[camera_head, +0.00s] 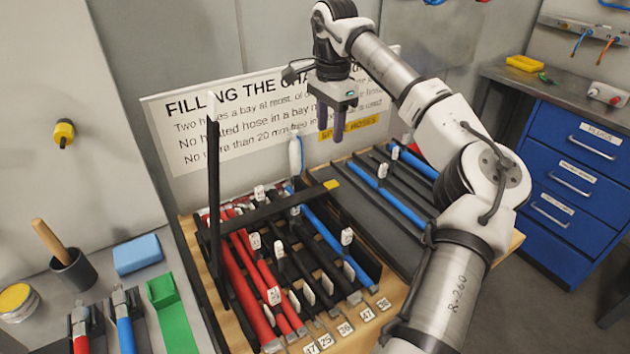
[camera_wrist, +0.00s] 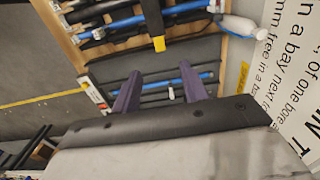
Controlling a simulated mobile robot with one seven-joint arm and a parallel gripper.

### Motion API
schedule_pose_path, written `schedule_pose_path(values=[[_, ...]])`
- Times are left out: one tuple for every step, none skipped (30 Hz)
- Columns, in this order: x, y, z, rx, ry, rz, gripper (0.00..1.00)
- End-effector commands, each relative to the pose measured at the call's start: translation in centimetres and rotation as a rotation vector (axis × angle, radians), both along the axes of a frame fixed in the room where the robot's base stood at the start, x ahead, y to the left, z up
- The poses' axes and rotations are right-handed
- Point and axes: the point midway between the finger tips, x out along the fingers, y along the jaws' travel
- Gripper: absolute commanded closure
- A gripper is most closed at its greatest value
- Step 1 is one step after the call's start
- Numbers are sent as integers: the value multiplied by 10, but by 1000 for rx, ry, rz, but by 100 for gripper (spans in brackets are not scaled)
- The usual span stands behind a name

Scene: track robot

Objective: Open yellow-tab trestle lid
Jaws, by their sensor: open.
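The trestle lid is a dark bar (camera_head: 285,199) lying across the open tray of red, black and blue hoses, with a yellow tab (camera_head: 332,185) at its right end. In the wrist view the yellow tab (camera_wrist: 159,44) shows at the end of the dark bar (camera_wrist: 152,14), beyond my fingers. My gripper (camera_head: 333,127) hangs above and behind the tab, fingers down. Its two purple fingers also show in the wrist view (camera_wrist: 160,88), spread apart with nothing held between them. The gripper is clear of the lid.
Another dark bar (camera_head: 214,165) stands upright at the tray's left. A white bottle (camera_head: 296,156) stands behind the tray, before a printed sign (camera_head: 220,135). Numbered tags line the front. A grey panel with blue hoses (camera_head: 400,205) lies right; blue drawers (camera_head: 570,165) stand beyond.

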Motion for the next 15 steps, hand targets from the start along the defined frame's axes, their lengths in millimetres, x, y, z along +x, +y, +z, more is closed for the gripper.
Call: schedule_pose_path(values=[[0,-3,-3,-7,1,-2,56],[0,-3,-3,-9,2,-3,56],[0,-4,-5,-12,4,-3,56],[0,-4,-6,-12,4,-3,56],[-1,-4,-8,-11,5,-2,56],[-1,-4,-12,-11,6,-2,56],[-1,-4,-16,-10,7,-3,56],[-1,-4,-20,-10,7,-3,56],[-1,-4,-27,-10,7,-3,56],[-1,-4,-33,-8,8,-3,56],[-1,-4,-39,-8,7,-2,56],[-1,-4,-48,-8,9,-1,56],[-1,-4,-54,-8,8,-1,56],[-2,-3,-61,-7,7,0,56],[-1,-3,-69,-7,8,-1,56]])
